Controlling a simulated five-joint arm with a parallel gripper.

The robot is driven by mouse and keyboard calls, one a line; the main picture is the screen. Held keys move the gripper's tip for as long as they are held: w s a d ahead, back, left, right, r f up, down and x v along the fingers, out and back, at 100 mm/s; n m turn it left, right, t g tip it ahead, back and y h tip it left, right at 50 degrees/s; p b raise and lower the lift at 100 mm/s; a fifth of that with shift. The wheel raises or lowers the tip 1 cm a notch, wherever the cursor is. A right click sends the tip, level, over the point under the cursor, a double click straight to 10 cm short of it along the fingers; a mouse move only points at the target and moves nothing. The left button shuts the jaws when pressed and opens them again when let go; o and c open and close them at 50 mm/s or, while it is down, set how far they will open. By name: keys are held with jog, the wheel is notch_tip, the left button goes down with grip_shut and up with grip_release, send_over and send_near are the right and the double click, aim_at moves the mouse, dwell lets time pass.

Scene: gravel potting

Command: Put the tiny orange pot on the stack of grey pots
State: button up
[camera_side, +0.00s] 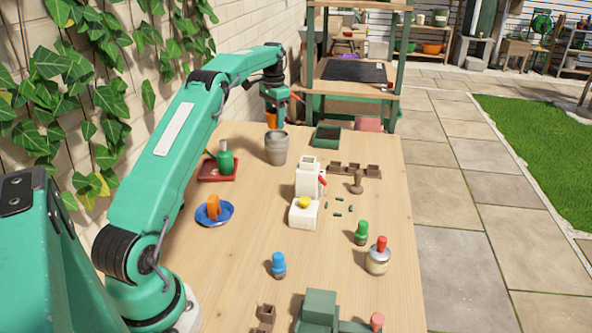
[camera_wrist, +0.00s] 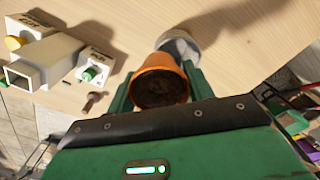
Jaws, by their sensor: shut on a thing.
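The tiny orange pot (camera_side: 271,119) is held upright or nearly so in my gripper (camera_side: 275,106), above the wooden table. The stack of grey pots (camera_side: 276,150) stands on the far part of the table, just below the pot in the side view. In the wrist view the orange pot (camera_wrist: 160,68) sits between the two green fingers of my gripper (camera_wrist: 160,84), with dark contents inside. The grey stack (camera_wrist: 181,45) shows beyond it, partly hidden by the pot. The pot and the stack look apart in the side view; their exact alignment is hard to tell.
A red tray (camera_side: 204,176) with a green bottle (camera_side: 225,160) is left of the stack. A dark green tray (camera_side: 313,138) stands to its right. A white dispenser (camera_side: 308,180), blue saucer (camera_side: 229,217) and several small bottles stand nearer. Open table lies around the stack's front.

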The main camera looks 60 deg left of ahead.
aim_at(274, 110)
jog(key=shift+a+f, duration=0.1)
jog(key=shift+a, duration=0.1)
jog(key=shift+f, duration=2)
jog(key=shift+f, duration=0.15)
jog(key=o, duration=1)
jog(key=shift+r, duration=3.9)
